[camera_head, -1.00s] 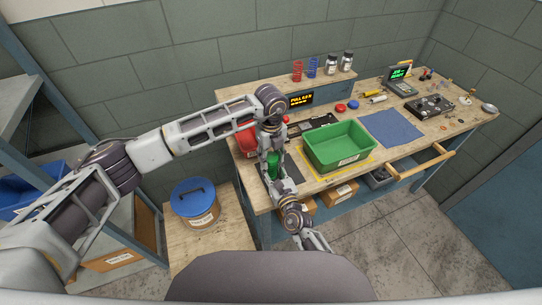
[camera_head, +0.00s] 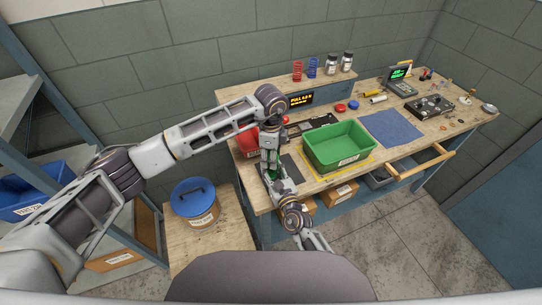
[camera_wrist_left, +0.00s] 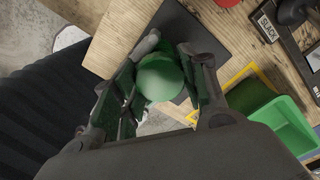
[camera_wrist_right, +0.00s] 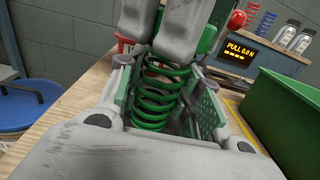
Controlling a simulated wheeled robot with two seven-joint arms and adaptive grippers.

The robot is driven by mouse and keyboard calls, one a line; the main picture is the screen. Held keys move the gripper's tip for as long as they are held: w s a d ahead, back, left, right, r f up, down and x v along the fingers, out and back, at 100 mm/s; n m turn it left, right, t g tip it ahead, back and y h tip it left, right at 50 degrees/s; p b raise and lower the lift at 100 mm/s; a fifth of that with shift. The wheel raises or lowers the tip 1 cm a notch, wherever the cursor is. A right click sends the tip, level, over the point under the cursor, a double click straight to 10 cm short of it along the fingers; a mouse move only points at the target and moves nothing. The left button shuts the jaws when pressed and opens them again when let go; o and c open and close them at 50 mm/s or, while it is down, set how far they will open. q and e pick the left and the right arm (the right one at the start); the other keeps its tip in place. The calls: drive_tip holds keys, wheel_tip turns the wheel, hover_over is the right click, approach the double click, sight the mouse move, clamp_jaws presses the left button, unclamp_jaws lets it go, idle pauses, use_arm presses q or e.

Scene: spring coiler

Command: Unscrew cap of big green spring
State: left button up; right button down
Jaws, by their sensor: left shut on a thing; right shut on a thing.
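The big green spring (camera_wrist_right: 158,98) stands upright in the right wrist view, its coils between the fingers of my right gripper (camera_wrist_right: 165,100), which is shut on it. My left gripper (camera_wrist_left: 165,82) is above it, shut on the round green cap (camera_wrist_left: 161,78) that shows between its fingers in the left wrist view. In the head view my left gripper (camera_head: 271,160) comes down from above and my right gripper (camera_head: 277,180) reaches up from the front, with little green showing between them. The joint between cap and spring is hidden by the left fingers.
A green bin (camera_head: 340,148) stands just right of the grippers on the workbench (camera_head: 405,135). A dark mat (camera_wrist_left: 205,35) lies below them. A red bin (camera_head: 246,142) is on their left. A display (camera_wrist_right: 240,53), small springs and jars stand behind. A blue-lidded bucket (camera_head: 194,196) stands left of the bench.

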use_arm(q)
drive_tip(key=n, duration=0.6)
drive_tip(key=shift+w+n, duration=0.1)
drive_tip(key=shift+n, duration=0.2)
drive_tip(key=o, duration=1.1)
drive_tip(key=shift+r, duration=2.25)
